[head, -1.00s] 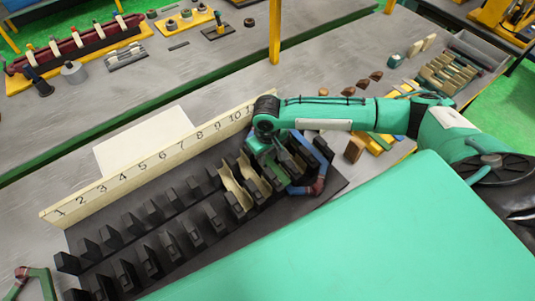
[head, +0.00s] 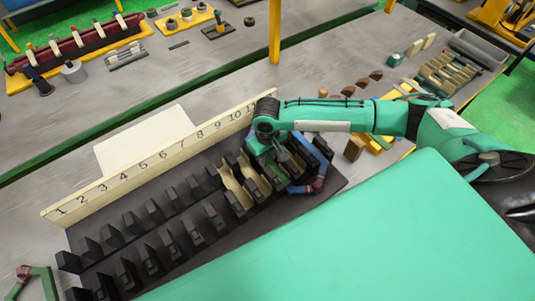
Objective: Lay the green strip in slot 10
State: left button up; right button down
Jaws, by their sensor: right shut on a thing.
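The dark stator block (head: 120,232) has two rows of black teeth with slots between them. A cream number board (head: 150,168) runs along its far side, with my right arm covering its right end. My right gripper (head: 277,172) points down among the teeth just below the 10 and 11 marks. It is shut on what looks like the green strip (head: 284,174), mostly hidden by the gripper. I cannot tell whether the strip is down inside slot 10. Cream liners (head: 234,185) sit in slots just left of the gripper. My left gripper is not in view.
A blue coil (head: 321,150) with reddish-brown wraps stands at the block's right end, close to my gripper. A green coil-like frame (head: 40,284) lies at lower left. A white sheet (head: 145,138) lies behind the board. Wooden pieces (head: 447,75) and a grey bin (head: 480,50) are at upper right.

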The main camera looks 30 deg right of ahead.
jog(key=shift+f, duration=0.1)
jog(key=c, duration=1.1)
grip_release()
jog(key=shift+o, duration=0.2)
jog(key=shift+r+p, duration=0.85)
jog(key=shift+p, duration=0.3)
